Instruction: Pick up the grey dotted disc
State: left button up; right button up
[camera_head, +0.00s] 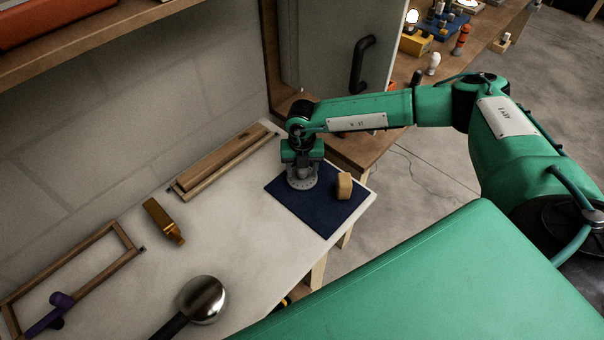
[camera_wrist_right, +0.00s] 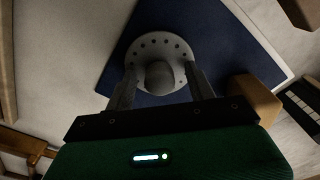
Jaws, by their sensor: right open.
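The grey dotted disc (camera_head: 302,183) lies on a dark blue mat (camera_head: 324,218) at the far right part of the table in the head view. In the right wrist view the disc (camera_wrist_right: 178,46) shows a ring of dark dots and a raised rounded knob (camera_wrist_right: 160,76) at its middle. My right gripper (camera_head: 302,172) points down over the disc. Its open fingers (camera_wrist_right: 160,88) stand on either side of the knob, with a gap visible at each side. The near part of the disc is hidden by the knob and fingers. My left gripper is not in view.
A tan block (camera_head: 344,186) sits on the mat close to the right of the disc. A wooden tray (camera_head: 222,162), a brown bottle-like object (camera_head: 164,221), a wooden frame (camera_head: 72,268) and a metal ladle-like object (camera_head: 202,300) lie on the table (camera_head: 225,235). A wall stands behind.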

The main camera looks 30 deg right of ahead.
jog(key=c, duration=1)
jog(key=shift+r, duration=0.1)
jog(key=shift+c, duration=0.2)
